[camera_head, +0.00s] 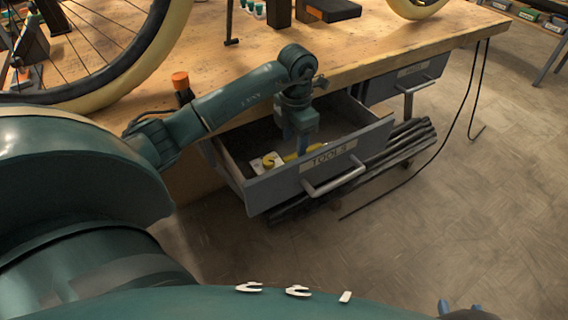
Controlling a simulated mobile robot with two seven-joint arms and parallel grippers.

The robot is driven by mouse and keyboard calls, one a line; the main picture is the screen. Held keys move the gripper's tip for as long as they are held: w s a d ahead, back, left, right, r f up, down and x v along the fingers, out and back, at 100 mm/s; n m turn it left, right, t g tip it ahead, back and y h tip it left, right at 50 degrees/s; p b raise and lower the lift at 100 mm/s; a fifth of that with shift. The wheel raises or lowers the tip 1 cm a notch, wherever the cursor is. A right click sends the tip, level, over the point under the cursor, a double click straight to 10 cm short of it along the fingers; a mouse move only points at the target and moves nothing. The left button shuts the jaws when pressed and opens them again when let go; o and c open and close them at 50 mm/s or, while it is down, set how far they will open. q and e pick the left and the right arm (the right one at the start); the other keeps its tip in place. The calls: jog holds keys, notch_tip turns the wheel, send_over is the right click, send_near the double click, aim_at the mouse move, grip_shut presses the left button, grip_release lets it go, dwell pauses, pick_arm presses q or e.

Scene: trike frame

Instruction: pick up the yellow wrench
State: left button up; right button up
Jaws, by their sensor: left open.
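The yellow wrench (291,157) lies in the open drawer (262,191) labelled "TOOLS", near its front left; only parts of it show. My left arm comes in from the left, and its open left gripper (303,150) points down into the drawer, right over the wrench. The fingers hide part of the wrench, and I cannot tell whether they touch it. What looks like the tip of my right gripper (463,311) is cut off at the bottom right edge; its jaws cannot be read.
The wooden workbench (400,42) stands above the drawer and holds a bicycle wheel (147,50) at the left. An orange-capped bottle (181,85) stands near the bench edge. Dark rods (405,150) lie under the drawer, with a hanging cable (473,85) to the right.

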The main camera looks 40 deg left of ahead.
aim_at(294, 155)
pick_arm(q)
jog(key=f, duration=0.3)
jog(key=f+b, duration=0.1)
jog(key=shift+s+d+f, duration=0.15)
jog(key=shift+s+f, duration=0.05)
jog(key=shift+s, duration=0.05)
jog(key=shift+c, duration=0.2)
grip_shut()
jog(key=shift+r, duration=0.1)
